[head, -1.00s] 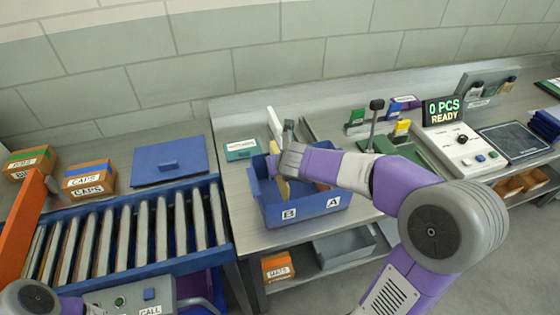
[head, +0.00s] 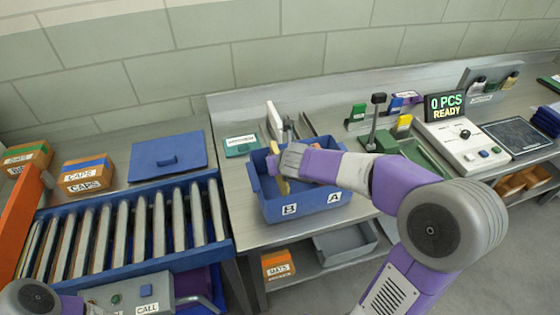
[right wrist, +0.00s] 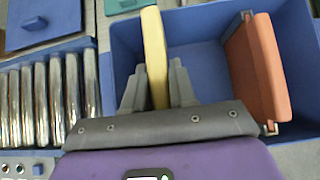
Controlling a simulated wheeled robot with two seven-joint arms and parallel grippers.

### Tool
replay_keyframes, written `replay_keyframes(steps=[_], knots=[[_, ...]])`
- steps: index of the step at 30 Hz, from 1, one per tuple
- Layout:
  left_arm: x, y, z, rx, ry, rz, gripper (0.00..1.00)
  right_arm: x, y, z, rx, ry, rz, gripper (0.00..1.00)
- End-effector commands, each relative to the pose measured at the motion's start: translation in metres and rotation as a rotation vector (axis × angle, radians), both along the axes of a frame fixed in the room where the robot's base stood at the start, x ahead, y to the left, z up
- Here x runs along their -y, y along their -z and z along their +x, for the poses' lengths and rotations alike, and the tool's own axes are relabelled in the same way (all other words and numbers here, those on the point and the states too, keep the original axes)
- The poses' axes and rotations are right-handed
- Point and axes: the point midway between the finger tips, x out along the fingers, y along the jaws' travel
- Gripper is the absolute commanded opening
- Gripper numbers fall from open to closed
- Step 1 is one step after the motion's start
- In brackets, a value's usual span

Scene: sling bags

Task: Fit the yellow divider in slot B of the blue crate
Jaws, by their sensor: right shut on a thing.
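The blue crate (head: 318,206) stands on the bench with labels B at left and A at right on its front. My right gripper (right wrist: 158,85) is shut on the yellow divider (right wrist: 154,45), which is upright over the left, B side of the crate. The divider (head: 283,186) and crate (right wrist: 197,24) show in both views. Whether its lower edge is in the slot is hidden. An orange-brown divider (right wrist: 258,68) stands at the crate's right side in the right wrist view. My left arm shows only at the lower left; its gripper is out of view.
A roller conveyor (head: 130,232) with a blue lid (head: 168,158) behind it lies left of the crate. A green-labelled box (head: 241,146) and a white upright piece (head: 274,120) are behind the crate. A scale and display (head: 445,108) stand at right.

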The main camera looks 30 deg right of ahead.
Motion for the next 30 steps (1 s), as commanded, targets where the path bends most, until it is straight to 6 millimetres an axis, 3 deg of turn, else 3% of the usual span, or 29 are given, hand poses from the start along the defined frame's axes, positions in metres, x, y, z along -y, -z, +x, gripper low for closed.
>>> replay_keyframes(steps=[30], knots=[[0.000, 0.024, 0.000, 0.000, 0.000, 0.000, 0.55, 0.000, 0.027, 0.000, 0.000, 0.001, 0.001, 0.00]])
